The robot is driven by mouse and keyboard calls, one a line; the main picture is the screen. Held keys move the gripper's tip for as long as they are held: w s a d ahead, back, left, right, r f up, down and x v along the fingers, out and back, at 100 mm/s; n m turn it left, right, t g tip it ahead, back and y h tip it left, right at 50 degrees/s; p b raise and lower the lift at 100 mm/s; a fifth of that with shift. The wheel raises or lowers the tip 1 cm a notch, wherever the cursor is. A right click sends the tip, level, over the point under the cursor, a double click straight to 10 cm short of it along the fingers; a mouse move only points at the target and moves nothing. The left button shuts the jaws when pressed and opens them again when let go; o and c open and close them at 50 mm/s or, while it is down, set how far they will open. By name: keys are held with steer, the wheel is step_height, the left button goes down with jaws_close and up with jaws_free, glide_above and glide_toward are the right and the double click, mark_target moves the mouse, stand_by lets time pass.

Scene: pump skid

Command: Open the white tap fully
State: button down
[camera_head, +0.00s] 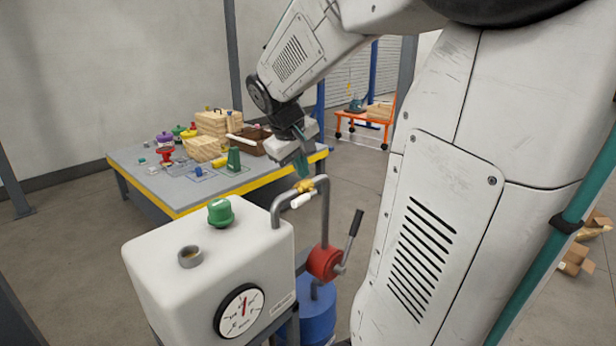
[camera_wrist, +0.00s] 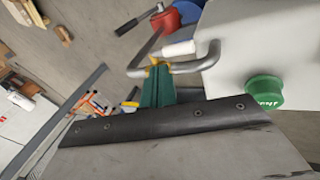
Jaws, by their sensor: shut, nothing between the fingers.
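The white tap (camera_head: 303,200) is a short white lever on a brass valve (camera_head: 304,186), set in the bent grey pipe (camera_head: 326,215) behind the white tank. In the wrist view the white tap (camera_wrist: 180,48) lies beside the pipe, just beyond my fingertips. My gripper (camera_head: 301,170) has teal fingers and is shut and empty, just above the brass valve. In the wrist view my gripper (camera_wrist: 156,72) overlaps part of the valve and hides it. I cannot tell whether the fingertips touch it.
The white tank (camera_head: 170,285) carries a green cap (camera_head: 220,212), an open filler neck (camera_head: 190,256) and a dial gauge (camera_head: 239,310). A red pump (camera_head: 323,262) with a black-gripped lever (camera_head: 352,235) stands below the pipe. A cluttered workbench (camera_head: 190,195) is behind.

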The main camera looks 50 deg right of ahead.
steer(key=a+r, duration=0.2)
steer(key=a, duration=0.5)
steer(key=shift+s+r, duration=0.25)
steer(key=shift+r, duration=0.15)
